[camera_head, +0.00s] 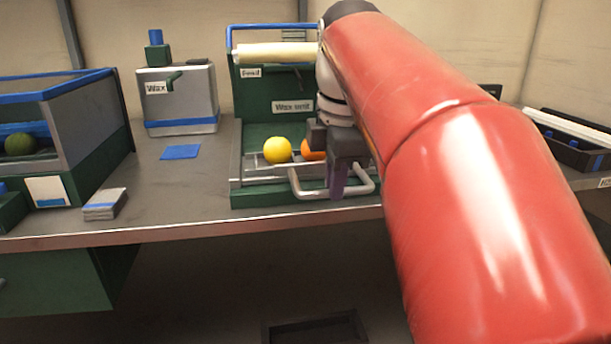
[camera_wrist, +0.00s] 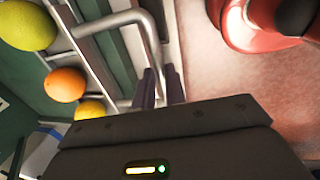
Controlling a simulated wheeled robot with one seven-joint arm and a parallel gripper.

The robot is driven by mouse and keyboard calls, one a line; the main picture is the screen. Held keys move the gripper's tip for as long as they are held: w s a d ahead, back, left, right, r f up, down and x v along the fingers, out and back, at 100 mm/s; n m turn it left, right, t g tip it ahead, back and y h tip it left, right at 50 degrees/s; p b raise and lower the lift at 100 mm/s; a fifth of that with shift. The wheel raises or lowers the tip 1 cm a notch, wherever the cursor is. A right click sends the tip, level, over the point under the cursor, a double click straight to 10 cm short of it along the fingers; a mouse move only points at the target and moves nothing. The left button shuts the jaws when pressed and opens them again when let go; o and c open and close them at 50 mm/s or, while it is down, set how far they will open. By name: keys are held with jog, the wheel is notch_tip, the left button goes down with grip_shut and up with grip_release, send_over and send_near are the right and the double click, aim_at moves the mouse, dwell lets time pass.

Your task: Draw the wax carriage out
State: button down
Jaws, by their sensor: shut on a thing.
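The wax carriage is a low metal tray (camera_head: 256,171) in the green wax unit (camera_head: 258,112), with a pale U-shaped handle (camera_head: 299,188) at its front. A yellow fruit (camera_head: 277,150) and an orange fruit (camera_head: 312,150) sit on it in the head view. In the wrist view I see a yellow-green fruit (camera_wrist: 28,24), an orange one (camera_wrist: 65,84) and a yellow one (camera_wrist: 90,108) in a row. My gripper (camera_head: 338,189) points down at the handle. Its purple fingers (camera_wrist: 164,86) are shut on the handle bar (camera_wrist: 136,17). My arm hides the unit's right part.
A grey wax container (camera_head: 178,95) stands left of the unit, with a blue mat (camera_head: 181,152) before it. A green-and-blue bin (camera_head: 92,145) holding a dark green fruit is at far left. A grey block (camera_head: 105,204) lies near the table's front edge. A black tray (camera_head: 572,152) is at right.

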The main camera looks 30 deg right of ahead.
jog(key=shift+s, duration=0.15)
jog(key=c, duration=1.5)
grip_release()
jog(key=shift+s+a, duration=0.1)
jog(key=shift+o, duration=0.2)
notch_tip(320, 180, up, 8)
jog(key=s+p, duration=0.1)
jog(key=p, duration=0.1)
jog(key=shift+s+a+f, duration=0.15)
jog(key=shift+s+f, duration=0.05)
